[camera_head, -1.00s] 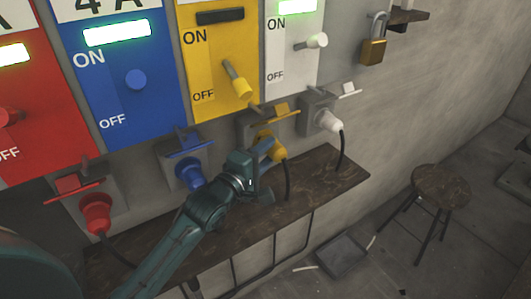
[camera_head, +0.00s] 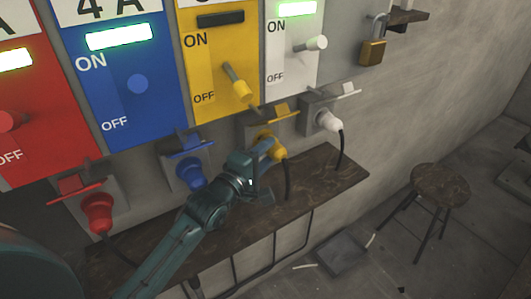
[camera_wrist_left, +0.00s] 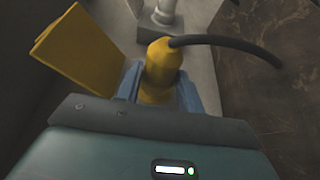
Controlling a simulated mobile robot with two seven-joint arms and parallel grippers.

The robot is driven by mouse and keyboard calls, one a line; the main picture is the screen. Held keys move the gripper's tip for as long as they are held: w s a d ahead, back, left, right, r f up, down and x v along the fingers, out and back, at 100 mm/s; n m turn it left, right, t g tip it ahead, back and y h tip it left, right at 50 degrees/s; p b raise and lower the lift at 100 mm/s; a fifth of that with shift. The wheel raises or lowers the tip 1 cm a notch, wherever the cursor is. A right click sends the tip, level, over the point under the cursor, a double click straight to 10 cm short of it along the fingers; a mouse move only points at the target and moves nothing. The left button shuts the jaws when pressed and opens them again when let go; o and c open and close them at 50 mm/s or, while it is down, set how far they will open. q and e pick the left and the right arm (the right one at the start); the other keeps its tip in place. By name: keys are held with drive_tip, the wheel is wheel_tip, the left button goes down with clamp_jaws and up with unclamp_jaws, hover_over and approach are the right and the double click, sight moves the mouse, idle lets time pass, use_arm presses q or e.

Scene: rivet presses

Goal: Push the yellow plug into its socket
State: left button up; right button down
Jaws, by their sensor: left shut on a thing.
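The yellow plug (camera_head: 275,147) is at the yellow socket (camera_head: 256,125) below the yellow panel, with a black cord hanging from it. In the left wrist view the plug (camera_wrist_left: 163,62) stands between the blue fingers of my left gripper (camera_wrist_left: 158,92), which is shut on it. The yellow socket lid (camera_wrist_left: 80,60) is raised beside the plug. In the head view my left gripper (camera_head: 267,150) reaches the plug from the lower left and partly covers it. How deep the plug sits in the socket cannot be told. My right gripper is not in view.
The blue plug (camera_head: 190,174) and red plug (camera_head: 98,210) sit at sockets to the left. The white plug (camera_head: 327,121) is to the right. A wooden shelf (camera_head: 335,178) runs below. A stool (camera_head: 440,188) stands at the right. The yellow panel's lever (camera_head: 238,83) points down toward OFF.

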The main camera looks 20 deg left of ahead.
use_arm(q)
drive_tip(key=shift+w+a, duration=0.35)
drive_tip(key=shift+a, duration=0.1)
idle(0.3)
drive_tip(key=o, duration=1)
